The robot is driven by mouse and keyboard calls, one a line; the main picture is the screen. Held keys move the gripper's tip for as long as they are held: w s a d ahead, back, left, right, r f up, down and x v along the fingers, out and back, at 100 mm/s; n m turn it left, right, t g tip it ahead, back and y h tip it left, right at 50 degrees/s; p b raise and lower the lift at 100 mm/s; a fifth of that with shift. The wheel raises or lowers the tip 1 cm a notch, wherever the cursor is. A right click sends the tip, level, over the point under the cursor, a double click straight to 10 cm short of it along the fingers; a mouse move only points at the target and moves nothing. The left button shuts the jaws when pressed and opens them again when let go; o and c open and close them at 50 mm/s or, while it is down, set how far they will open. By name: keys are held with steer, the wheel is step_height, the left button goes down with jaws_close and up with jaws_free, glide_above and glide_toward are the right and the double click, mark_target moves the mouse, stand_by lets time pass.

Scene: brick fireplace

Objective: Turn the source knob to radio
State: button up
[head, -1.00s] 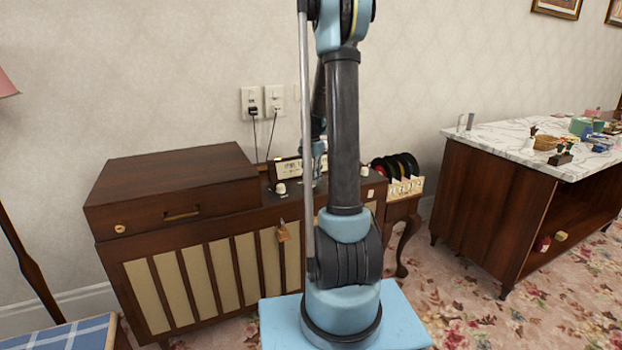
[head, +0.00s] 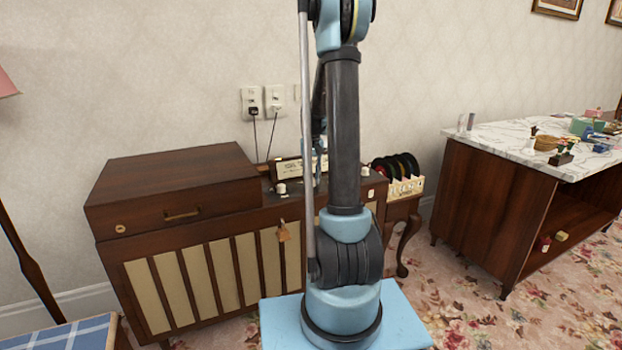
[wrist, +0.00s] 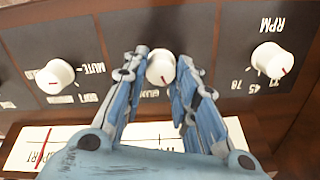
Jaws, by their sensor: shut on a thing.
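The source knob (wrist: 160,70) is a small white knob on the dark control panel, in the middle of the wrist view. My gripper (wrist: 162,64) is shut on this knob, one blue finger on each side.
A white RPM knob (wrist: 273,60) and a white knob marked mute and soft (wrist: 55,77) flank the source knob. A cream dial (wrist: 45,148) lies beside the panel. The wooden console (head: 180,215) has a raised box at left and a padlock (head: 283,232) in front.

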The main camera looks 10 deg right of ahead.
mark_target(311, 178)
steer(key=shift+n, duration=0.9)
steer(key=o, duration=1)
steer(key=shift+o, duration=0.2)
steer(key=shift+r, duration=0.15)
step_height(311, 178, up, 12)
steer(key=shift+f, duration=0.2)
